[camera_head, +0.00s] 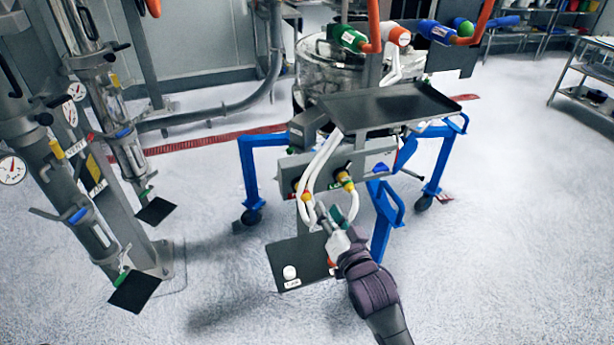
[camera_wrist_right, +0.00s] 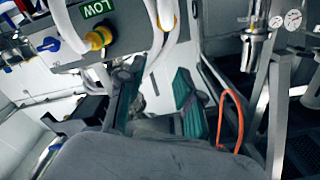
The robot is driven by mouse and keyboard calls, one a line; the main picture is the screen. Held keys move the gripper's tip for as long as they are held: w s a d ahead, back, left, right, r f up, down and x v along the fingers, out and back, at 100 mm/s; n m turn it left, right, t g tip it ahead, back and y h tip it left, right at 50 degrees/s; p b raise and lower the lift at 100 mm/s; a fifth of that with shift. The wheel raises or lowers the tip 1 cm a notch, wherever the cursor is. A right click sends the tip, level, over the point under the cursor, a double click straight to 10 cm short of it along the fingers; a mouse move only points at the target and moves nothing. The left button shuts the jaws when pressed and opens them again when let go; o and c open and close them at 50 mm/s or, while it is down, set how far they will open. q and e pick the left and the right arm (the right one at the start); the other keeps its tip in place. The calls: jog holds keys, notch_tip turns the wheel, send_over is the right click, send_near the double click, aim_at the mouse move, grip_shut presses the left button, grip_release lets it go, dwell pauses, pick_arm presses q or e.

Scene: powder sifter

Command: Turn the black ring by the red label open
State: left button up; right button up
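My right gripper (camera_head: 335,218) reaches up from the bottom, in front of and below the grey control box (camera_head: 376,158) on the blue-framed sifter. In the right wrist view its two green-padded fingers (camera_wrist_right: 157,97) stand apart with nothing between them. Yellow fittings (camera_head: 345,178) with white hoses sit on the box's front. I cannot make out a red label clearly. My left gripper is out of view.
White hoses (camera_head: 321,160) hang close to my right gripper. A dark tray (camera_head: 390,106) tops the box, and a dark plate (camera_head: 290,262) is low at the left. Blue legs (camera_head: 382,222) stand behind my arm. Open floor lies to the right.

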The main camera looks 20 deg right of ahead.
aim_at(308, 172)
jog(key=w+p, duration=0.1)
jog(key=w, duration=1.2)
jog(key=shift+w+a, duration=0.1)
jog(key=shift+w, duration=0.25)
grip_shut()
